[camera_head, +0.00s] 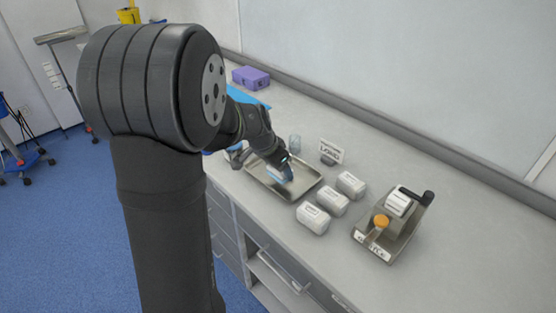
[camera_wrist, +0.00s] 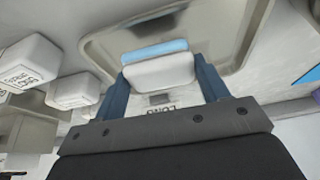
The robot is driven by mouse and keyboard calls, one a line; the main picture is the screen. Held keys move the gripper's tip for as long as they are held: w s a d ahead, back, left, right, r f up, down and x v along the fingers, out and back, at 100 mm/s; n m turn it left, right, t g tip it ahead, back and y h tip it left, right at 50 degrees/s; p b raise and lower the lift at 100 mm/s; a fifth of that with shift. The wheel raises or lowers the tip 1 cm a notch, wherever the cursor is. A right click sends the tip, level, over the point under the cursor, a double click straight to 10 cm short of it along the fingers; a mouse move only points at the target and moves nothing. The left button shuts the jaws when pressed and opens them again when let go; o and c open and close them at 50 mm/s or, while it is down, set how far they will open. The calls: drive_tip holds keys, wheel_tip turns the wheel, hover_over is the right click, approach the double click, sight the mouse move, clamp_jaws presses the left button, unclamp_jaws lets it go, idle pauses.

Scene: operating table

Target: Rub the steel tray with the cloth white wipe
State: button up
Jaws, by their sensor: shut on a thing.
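The steel tray (camera_head: 307,187) lies on the grey counter near the middle of the head view. It fills the upper part of the wrist view (camera_wrist: 232,40). My gripper (camera_head: 283,174) reaches down over the tray. In the wrist view its two blue fingers (camera_wrist: 168,80) are shut on a white wipe (camera_wrist: 160,72) with a light blue layer (camera_wrist: 155,50) along its far side. The wipe is over the tray surface. I cannot tell for certain whether it touches the tray. In the head view my gripper partly hides the wipe.
Several white labelled blocks (camera_head: 332,201) stand right of the tray. A sign (camera_head: 331,150) and a clear cup (camera_head: 295,143) are behind the tray. A purple box (camera_head: 251,77) is at the back.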

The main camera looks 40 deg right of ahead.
sight(296, 171)
wheel_tip(296, 171, down, 3)
drive_tip(key=shift+r, duration=0.1)
drive_tip(key=shift+d+f, duration=0.25)
drive_tip(key=shift+d, duration=0.45)
drive_tip(key=shift+c, duration=0.3)
drive_tip(key=shift+d, duration=2.65)
drive_tip(key=shift+w+d, duration=0.2)
drive_tip(key=shift+d, duration=0.05)
drive_tip(key=shift+w+a, duration=0.25)
drive_tip(key=shift+w, duration=0.45)
drive_tip(key=shift+s+a, duration=0.15)
drive_tip(key=shift+a, duration=3.3)
drive_tip(key=shift+w, duration=0.4)
drive_tip(key=shift+w+d, duration=0.35)
drive_tip(key=shift+d, duration=3.15)
drive_tip(key=shift+w+d+r, duration=0.1)
drive_tip(key=shift+d+r, duration=0.05)
drive_tip(key=shift+r, duration=0.05)
wheel_tip(296, 171, up, 8)
drive_tip(key=shift+f, duration=0.1)
